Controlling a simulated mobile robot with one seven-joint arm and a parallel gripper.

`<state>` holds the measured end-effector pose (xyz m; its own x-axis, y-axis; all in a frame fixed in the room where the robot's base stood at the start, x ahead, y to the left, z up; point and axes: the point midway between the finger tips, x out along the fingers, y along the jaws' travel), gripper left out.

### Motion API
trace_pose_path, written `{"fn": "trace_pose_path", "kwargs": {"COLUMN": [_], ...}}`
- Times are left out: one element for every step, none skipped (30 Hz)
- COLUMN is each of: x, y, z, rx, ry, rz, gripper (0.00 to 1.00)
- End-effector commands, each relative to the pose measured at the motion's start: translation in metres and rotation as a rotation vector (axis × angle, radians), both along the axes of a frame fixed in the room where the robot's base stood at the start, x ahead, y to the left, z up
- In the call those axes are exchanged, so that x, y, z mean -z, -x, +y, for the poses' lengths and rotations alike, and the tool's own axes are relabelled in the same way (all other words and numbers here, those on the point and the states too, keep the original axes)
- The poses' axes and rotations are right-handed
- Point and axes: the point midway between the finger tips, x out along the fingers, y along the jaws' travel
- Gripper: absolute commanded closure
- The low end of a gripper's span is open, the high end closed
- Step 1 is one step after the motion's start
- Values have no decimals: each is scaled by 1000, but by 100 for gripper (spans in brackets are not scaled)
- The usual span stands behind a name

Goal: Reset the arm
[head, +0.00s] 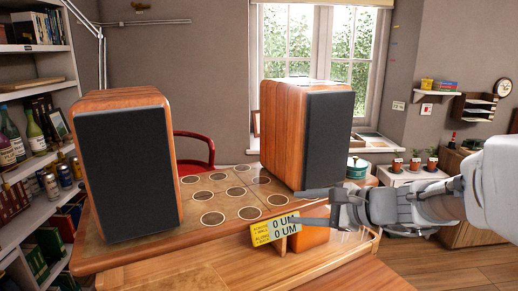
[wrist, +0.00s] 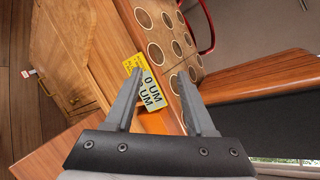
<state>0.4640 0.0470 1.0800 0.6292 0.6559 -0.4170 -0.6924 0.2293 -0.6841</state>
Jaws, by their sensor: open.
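My gripper (head: 312,221) reaches in from the right in the head view, over the front right edge of the wooden table (head: 140,252). In the wrist view my gripper (wrist: 160,75) has its two fingers spread apart, with nothing clamped. A yellow and white card reading "0 UM" (head: 275,229) is at the table's front edge, just left of the fingertips. It also shows in the wrist view (wrist: 148,88), between and beyond the fingers. An orange block (head: 311,238) is partly hidden behind my gripper.
Two wooden speakers with dark fronts stand on the table, one left (head: 130,165) and one right (head: 328,140). Round inlays mark the tabletop between them. A red chair (head: 195,148) is behind. A bookshelf (head: 35,48) is at left. Open floor (head: 470,262) lies at right.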

Motion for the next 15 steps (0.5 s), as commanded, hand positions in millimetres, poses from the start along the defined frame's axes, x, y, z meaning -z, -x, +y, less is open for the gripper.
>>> {"fn": "trace_pose_path", "kwargs": {"x": [0, 2, 5, 7, 9, 13, 16, 18, 22, 24, 26, 29, 31, 34, 35], "y": [19, 30, 44, 55, 66, 80, 90, 100, 114, 123, 132, 144, 152, 160, 170], "z": [12, 17, 23, 26, 29, 31, 31, 32, 30, 29, 26, 22, 19, 15, 9], "rx": [-73, -116, -173, -216, -258, -313, -353, -394, -445, -484, -522, -573, -610, -646, -692], "ry": [90, 145, 220, 278, 335, 411, 469, 527, 605, 664, 723, 802, 861, 920, 997], "rz": [-19, -28, -40, -51, -62, -77, -90, -104, -120, -135, -149, -167, -182, -197, -215], "gripper": [45, 45, 45, 45, 45, 45, 45, 45, 45, 45, 45, 45, 45, 45, 45]}}
